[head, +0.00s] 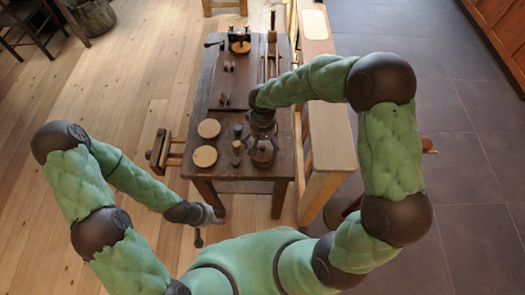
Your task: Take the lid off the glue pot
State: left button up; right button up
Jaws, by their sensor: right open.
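A small dark brown pot (262,157), which looks like the glue pot, stands near the front right of the dark wooden table (226,174). Its lid cannot be told apart clearly from its body at this size. My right gripper (263,133) is open just behind and above the pot, pointing down. Whether its fingers touch the pot cannot be told. My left gripper (208,228) hangs low in front of the table's near edge, away from the pot. Its fingers are too small to read.
Two pale round discs (205,156) lie at the table's front left. Small turned pieces (227,66) and a clamp-like tool (239,40) are farther back. A wooden bench (331,135) borders the right side.

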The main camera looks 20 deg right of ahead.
aim_at(263, 147)
notch_tip(263, 147, down, 4)
jog(key=shift+s+r+b, duration=0.15)
jog(key=shift+r+b, duration=0.05)
jog(key=shift+b, duration=0.25)
jog(key=shift+r, duration=0.1)
jog(key=c, duration=1)
jog(key=shift+s, duration=0.2)
jog(key=shift+c, duration=0.9)
jog(key=shift+a, duration=0.1)
